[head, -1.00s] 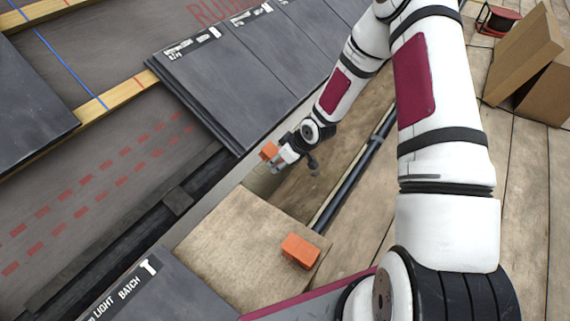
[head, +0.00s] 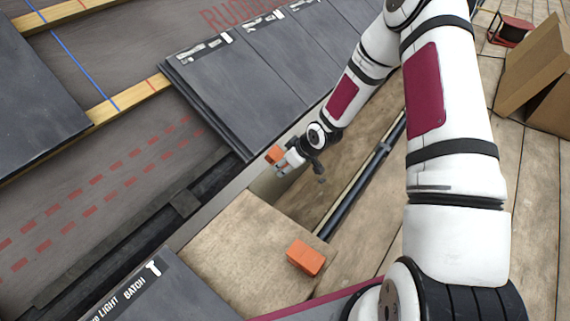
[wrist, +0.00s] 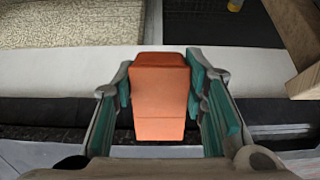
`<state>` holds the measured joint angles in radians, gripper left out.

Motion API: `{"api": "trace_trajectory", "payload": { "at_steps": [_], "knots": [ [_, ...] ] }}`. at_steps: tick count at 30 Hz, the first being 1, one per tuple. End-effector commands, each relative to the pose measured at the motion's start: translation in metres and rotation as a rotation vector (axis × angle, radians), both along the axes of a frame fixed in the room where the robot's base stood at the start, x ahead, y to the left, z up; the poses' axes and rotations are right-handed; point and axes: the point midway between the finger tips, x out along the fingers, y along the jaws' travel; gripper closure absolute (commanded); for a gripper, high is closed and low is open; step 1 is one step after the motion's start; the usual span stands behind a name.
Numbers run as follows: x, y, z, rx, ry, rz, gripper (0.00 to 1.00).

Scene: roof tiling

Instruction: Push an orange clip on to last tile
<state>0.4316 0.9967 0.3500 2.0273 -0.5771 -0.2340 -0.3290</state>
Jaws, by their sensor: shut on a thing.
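My gripper (head: 284,165) is shut on an orange clip (head: 273,154), near the lower edge of the laid tiles. In the wrist view the clip (wrist: 159,96) sits between the teal pads of my gripper (wrist: 160,98), over a pale strip and a dark band. The dark grey tiles (head: 238,88) overlap in a row above and right of the bare roof; the last tile (head: 215,100) is at the row's left end. Whether the clip touches a tile cannot be told. A second orange piece (head: 305,257) lies on a wooden board.
The wooden board (head: 232,245) lies in front of the gutter edge. A tile marked "LIGHT BATCH" (head: 165,295) is at the lower left. A dark pipe (head: 355,190) runs beside the deck. Cardboard boxes (head: 540,75) and a red reel (head: 510,30) stand at the upper right.

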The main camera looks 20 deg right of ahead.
Motion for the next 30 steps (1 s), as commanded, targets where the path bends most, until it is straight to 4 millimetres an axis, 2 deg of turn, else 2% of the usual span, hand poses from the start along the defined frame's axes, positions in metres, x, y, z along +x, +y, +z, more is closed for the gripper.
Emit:
{"api": "trace_trajectory", "payload": {
  "at_steps": [30],
  "knots": [
    [0.0058,0.0037,0.0045,-0.001,-0.002,0.000,1.00]
  ]
}}
